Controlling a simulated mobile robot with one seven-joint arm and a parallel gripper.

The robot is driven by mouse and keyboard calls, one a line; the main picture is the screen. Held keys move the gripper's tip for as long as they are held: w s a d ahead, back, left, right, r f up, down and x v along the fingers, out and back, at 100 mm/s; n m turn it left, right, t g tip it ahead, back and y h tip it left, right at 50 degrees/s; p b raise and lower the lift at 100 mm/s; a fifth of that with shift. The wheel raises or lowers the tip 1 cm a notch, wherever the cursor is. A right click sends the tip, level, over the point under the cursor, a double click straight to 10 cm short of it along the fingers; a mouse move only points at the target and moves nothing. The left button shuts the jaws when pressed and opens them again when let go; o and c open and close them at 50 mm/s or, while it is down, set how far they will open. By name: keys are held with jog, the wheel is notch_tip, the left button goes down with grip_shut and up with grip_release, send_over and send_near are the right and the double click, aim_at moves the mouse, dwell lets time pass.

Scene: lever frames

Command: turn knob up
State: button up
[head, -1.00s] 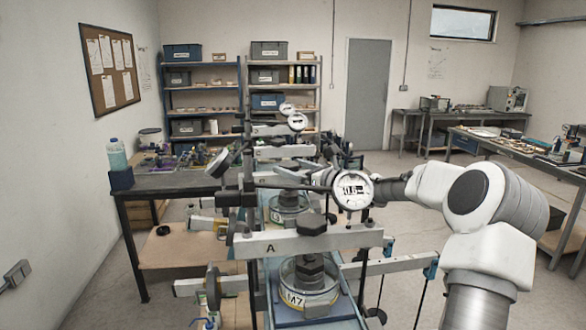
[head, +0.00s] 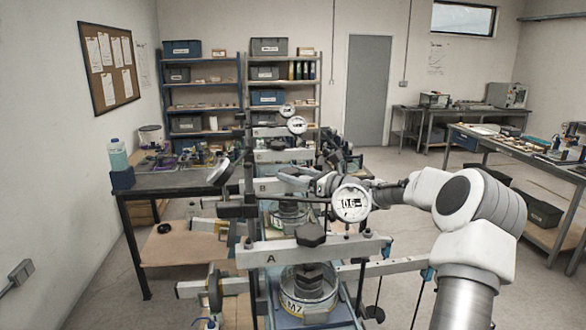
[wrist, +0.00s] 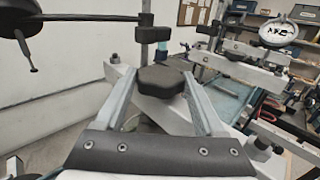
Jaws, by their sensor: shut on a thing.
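In the wrist view a black lobed knob (wrist: 163,80) sits over a pale metal beam (wrist: 215,110). My gripper (wrist: 164,76) is shut on this knob, with one finger on each side of it. In the head view my gripper (head: 300,178) reaches left to the second lever frame, behind a round dial gauge (head: 351,203); its fingertips and the held knob are hard to make out there. Another black knob (head: 310,235) stands free on the nearest frame's beam (head: 285,255), marked A, above a round glass cell (head: 308,290) with stacked dark weights.
More lever frames and gauges (head: 297,125) stand in a row behind. In the wrist view a dark disc on a rod (wrist: 22,20) is at upper left, and a gauge (wrist: 278,33) at upper right. A dark bench (head: 175,183) is at left.

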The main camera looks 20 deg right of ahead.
jog(key=o, duration=1.3)
jog(key=shift+o, duration=0.2)
jog(key=shift+d, duration=0.1)
jog(key=b+v, duration=0.3)
jog(key=v, duration=1.4)
jog(key=shift+s, duration=0.2)
